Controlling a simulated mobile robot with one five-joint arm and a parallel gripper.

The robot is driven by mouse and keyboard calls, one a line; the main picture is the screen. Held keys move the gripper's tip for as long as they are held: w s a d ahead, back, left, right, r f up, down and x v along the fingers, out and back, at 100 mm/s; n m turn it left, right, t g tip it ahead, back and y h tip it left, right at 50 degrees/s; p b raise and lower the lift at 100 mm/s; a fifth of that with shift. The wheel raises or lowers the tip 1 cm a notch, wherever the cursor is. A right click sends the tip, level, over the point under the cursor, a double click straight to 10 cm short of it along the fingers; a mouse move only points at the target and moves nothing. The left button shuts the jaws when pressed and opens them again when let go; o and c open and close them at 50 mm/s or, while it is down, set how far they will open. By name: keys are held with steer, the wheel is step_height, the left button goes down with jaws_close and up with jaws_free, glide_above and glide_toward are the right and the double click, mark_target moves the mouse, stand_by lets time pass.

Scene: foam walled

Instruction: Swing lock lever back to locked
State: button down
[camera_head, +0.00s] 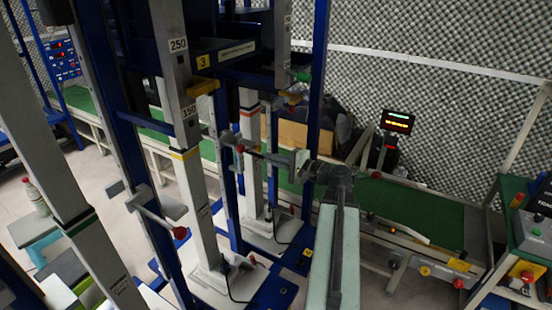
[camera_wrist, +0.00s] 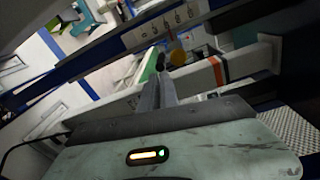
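A grey lever arm with a red knob (camera_head: 240,148) stands out from the middle post in the head view. My gripper (camera_head: 288,162) is at the end of my arm, to the right of this knob; a thin dark part lies between them, and contact cannot be told. A second grey lever with a red knob (camera_head: 180,232) stands out from the nearer post, lower left. Which one is the lock lever is not marked. In the wrist view my gripper's fingers (camera_wrist: 160,82) lie close together, with nothing clearly between them. A small dark piece (camera_wrist: 161,62) shows just beyond the tips.
Several upright posts and blue frame bars crowd the left and middle. A green conveyor belt (camera_head: 420,212) runs behind my arm. A control box (camera_head: 533,232) stands at the right. A lit display (camera_head: 397,121) stands behind the belt.

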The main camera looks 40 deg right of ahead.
steer(key=shift+s+a, duration=0.1)
steer(key=shift+a, duration=0.35)
